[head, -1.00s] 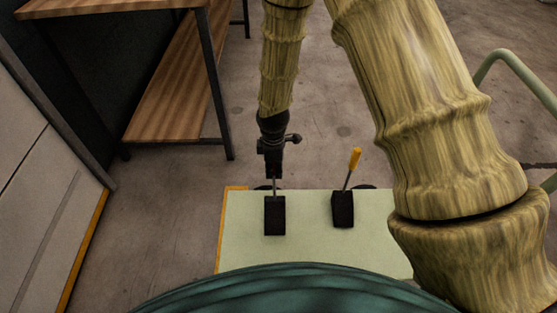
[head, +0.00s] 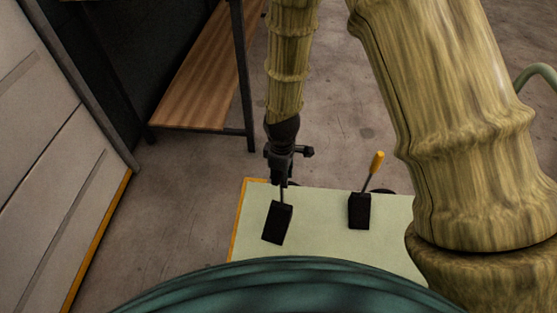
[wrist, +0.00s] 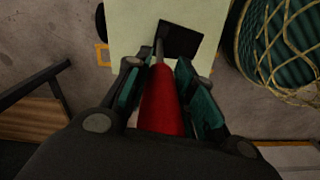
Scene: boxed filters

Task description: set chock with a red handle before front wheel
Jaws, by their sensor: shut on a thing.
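A black chock (head: 277,222) hangs or stands at the left of a pale green platform, tilted in the head view. Its red handle (wrist: 162,100) shows in the wrist view, between the fingers of my gripper (wrist: 160,88). My gripper (head: 284,180) is shut on that handle, and the chock's block (wrist: 180,40) lies beyond the fingertips. Whether the block touches the platform I cannot tell. A second black chock (head: 360,211) with a yellow handle (head: 376,162) stands on the platform to the right. No front wheel can be made out.
The pale green platform (head: 325,206) has a yellow left edge. A wooden-shelved bench (head: 195,95) stands at the back left, and a white panelled front (head: 60,150) is at the left. Bare concrete floor (head: 180,185) lies between them and the platform.

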